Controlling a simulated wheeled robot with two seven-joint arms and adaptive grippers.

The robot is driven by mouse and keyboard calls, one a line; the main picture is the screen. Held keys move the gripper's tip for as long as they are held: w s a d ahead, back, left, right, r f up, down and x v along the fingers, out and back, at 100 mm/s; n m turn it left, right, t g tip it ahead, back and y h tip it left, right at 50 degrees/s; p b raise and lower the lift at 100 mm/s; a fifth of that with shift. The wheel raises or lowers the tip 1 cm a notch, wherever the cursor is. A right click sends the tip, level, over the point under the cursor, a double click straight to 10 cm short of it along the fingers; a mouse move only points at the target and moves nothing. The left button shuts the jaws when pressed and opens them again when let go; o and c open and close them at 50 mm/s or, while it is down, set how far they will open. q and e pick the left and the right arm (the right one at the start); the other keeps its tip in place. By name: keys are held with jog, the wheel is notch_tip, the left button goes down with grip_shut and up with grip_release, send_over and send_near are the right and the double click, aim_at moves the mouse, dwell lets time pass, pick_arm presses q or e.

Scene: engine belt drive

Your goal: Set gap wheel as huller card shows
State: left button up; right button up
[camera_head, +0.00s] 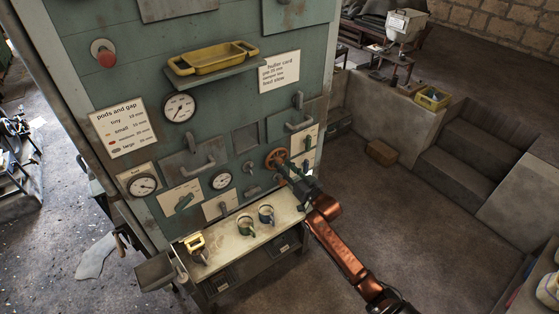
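The gap wheel seems to be the orange-brown handwheel (275,158) on the lower right of the green machine front. My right gripper (286,171) reaches the wheel's lower right edge; I cannot tell whether it touches the wheel or how far its fingers are apart. The huller card (279,70) is a white sheet at the upper right; it has lines for gap, damper and feed, and its gap figure is too small to read surely. The pods and gap card (124,127) at the left lists tiny, small, medium and large with sizes in mm. My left gripper is out of view.
Gauges (179,107) and levers (183,202) cover the panel. A yellow tray (212,58) sits on a shelf. Below, a bench (230,245) holds two mugs (266,214) and a yellow-topped item (194,243). A red button (105,54) is at upper left. The floor at right is mostly clear.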

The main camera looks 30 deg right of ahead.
aim_at(280, 162)
jog(key=shift+w+a+p, duration=0.15)
jog(key=shift+w+p, duration=0.15)
jog(key=shift+w, duration=1.65)
jog(key=shift+c, duration=0.5)
grip_shut()
